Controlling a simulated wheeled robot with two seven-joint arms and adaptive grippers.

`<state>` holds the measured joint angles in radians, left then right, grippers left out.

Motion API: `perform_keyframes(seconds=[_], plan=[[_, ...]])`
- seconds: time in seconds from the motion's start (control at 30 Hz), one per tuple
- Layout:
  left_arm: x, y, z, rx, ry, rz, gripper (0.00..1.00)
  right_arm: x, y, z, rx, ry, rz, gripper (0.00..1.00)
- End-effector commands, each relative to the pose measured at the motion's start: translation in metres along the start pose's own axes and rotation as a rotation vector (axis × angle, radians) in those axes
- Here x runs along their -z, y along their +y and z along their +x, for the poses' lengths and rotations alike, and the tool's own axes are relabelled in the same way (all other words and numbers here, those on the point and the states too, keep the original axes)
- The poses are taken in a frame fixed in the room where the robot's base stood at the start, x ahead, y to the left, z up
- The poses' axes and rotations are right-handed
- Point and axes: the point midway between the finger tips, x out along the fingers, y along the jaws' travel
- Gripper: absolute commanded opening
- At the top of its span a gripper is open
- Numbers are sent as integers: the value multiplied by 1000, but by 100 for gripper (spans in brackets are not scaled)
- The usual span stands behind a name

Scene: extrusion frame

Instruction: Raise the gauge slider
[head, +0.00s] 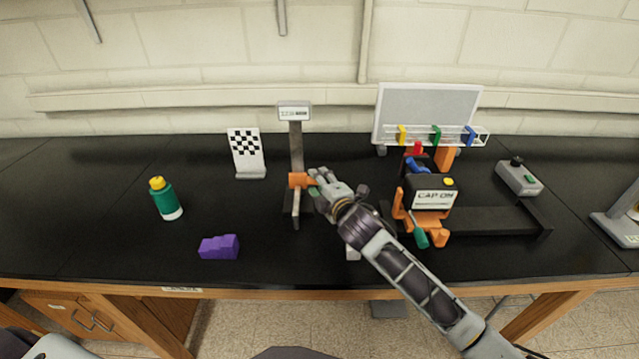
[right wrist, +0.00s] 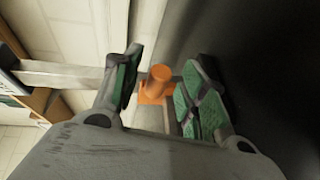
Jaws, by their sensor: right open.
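The gauge stands near the middle of the table in the head view, with an upright grey post (head: 296,146) and a labelled head on top. The orange slider (head: 299,180) sits on the lower part of the post. My right gripper (head: 316,182) is close to the slider, at its right side. In the right wrist view, the slider's round orange knob (right wrist: 160,78) shows between the two spread fingers of my right gripper (right wrist: 163,86). A gap shows beside the knob, and I cannot tell whether either finger touches it. My left gripper is not in view.
A checkered board (head: 246,153) stands left of the gauge. A green bottle (head: 166,200) and a purple stepped block (head: 220,247) are farther left. On the right are an orange fixture with a CAP ON sign (head: 433,193), a color-tabbed rack and a grey button box (head: 519,178).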

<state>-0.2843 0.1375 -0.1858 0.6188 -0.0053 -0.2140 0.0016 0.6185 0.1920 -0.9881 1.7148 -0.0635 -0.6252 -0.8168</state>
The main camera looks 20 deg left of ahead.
Motion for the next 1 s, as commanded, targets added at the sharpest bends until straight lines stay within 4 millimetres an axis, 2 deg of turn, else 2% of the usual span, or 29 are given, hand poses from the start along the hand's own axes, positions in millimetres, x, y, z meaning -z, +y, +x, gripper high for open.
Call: perform_keyframes(seconds=[0.4, 0.73, 1.0], plan=[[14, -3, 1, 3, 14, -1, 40, 0, 0, 3, 0, 0, 0, 42], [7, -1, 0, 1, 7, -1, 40, 0, 0, 3, 0, 0, 0, 0], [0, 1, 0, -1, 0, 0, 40, 0, 0, 3, 0, 0, 0, 0]])
